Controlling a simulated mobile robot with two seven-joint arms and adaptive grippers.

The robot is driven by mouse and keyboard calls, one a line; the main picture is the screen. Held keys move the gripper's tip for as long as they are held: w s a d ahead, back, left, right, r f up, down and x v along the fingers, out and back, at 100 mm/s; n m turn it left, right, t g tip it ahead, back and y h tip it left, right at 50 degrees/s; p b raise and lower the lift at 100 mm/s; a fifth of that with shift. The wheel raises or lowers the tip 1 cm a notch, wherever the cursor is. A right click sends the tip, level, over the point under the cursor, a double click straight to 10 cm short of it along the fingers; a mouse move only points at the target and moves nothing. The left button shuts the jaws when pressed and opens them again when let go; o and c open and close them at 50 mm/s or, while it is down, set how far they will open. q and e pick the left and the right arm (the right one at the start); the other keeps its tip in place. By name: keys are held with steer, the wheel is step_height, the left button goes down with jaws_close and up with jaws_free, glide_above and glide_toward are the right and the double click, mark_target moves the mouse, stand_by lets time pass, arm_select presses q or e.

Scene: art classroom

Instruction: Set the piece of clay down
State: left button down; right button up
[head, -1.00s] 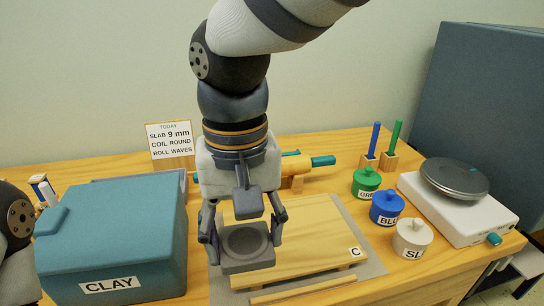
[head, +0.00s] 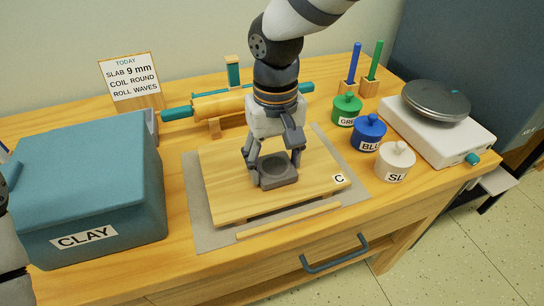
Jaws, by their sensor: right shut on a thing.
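A grey, squarish piece of clay (head: 279,180) with a round hollow in its top is held between the fingers of my right gripper (head: 273,160). It is level, over the middle of the wooden board (head: 225,190) marked C. I cannot tell whether its underside touches the board or hangs just above it. The board lies on a grey mat (head: 208,238) on the table. My left gripper is out of view; only part of my left arm shows at the left edge.
A teal CLAY box (head: 90,190) stands left. A rolling pin (head: 220,107) on a stand is behind the board. Green (head: 347,109), blue (head: 368,133) and white (head: 395,162) jars and a scale-like white device (head: 440,130) stand right. A wooden strip (head: 288,220) lies along the front.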

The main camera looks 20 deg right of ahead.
mark_target(274, 167)
steer(key=shift+f, duration=0.1)
steer(key=o, duration=1.3)
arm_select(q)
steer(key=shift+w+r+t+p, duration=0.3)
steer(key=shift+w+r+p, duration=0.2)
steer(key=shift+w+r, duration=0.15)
arm_select(e)
step_height(274, 167, up, 12)
steer(key=shift+r, duration=0.1)
